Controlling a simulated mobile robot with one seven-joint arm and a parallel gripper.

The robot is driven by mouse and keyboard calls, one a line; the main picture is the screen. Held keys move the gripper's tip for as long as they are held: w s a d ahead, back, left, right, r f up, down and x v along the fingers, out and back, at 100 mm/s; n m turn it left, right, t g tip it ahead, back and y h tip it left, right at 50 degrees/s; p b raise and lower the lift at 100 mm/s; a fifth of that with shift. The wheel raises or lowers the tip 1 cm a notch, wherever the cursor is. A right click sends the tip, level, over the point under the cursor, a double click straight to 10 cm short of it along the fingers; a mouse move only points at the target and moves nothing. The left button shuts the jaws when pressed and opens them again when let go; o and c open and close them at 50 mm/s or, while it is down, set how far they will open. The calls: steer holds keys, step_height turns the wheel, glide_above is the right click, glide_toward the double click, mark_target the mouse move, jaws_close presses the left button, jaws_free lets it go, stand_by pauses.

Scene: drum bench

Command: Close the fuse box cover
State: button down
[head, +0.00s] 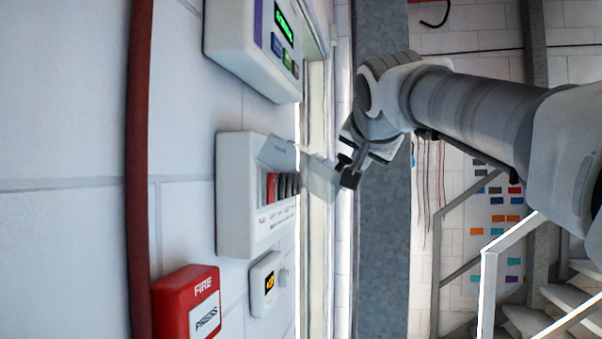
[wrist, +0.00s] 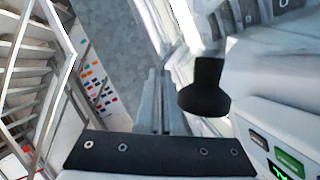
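The fuse box (head: 233,190) is a white box on the wall in the head view, with a row of dark switches and a red one (head: 271,187) exposed at its front. Its cover (head: 318,182), a see-through pale panel, stands out from the box to the right, swung open. My gripper (head: 348,170) is at the outer end of the cover, its black fingertips very close to it; I cannot tell if they touch. In the wrist view a dark fingertip (wrist: 204,88) shows, but the gap between the fingers is unclear.
A white panel with a green display (head: 283,24) is above the fuse box. A red fire call box (head: 187,304) and a small dial unit (head: 265,284) are below it. A red pipe (head: 139,170) runs down the wall at left. Stairs with a railing (head: 487,285) are at right.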

steer(key=w+a+f+m+t+y+b, duration=0.2)
steer(key=a+f+m+b, duration=0.5)
steer(key=f+b, duration=0.5)
steer(key=shift+w+a+m+t+y+b, duration=0.25)
steer(key=shift+m+t+b, duration=0.35)
steer(key=shift+b, duration=2.05)
steer(key=shift+a+f+y, duration=0.1)
steer(key=shift+f+y, duration=0.15)
steer(key=c, duration=1.3)
jaws_free()
steer(key=shift+a, duration=0.1)
steer(key=shift+o, duration=1.2)
steer(key=shift+r, duration=0.1)
steer(key=shift+s, duration=0.15)
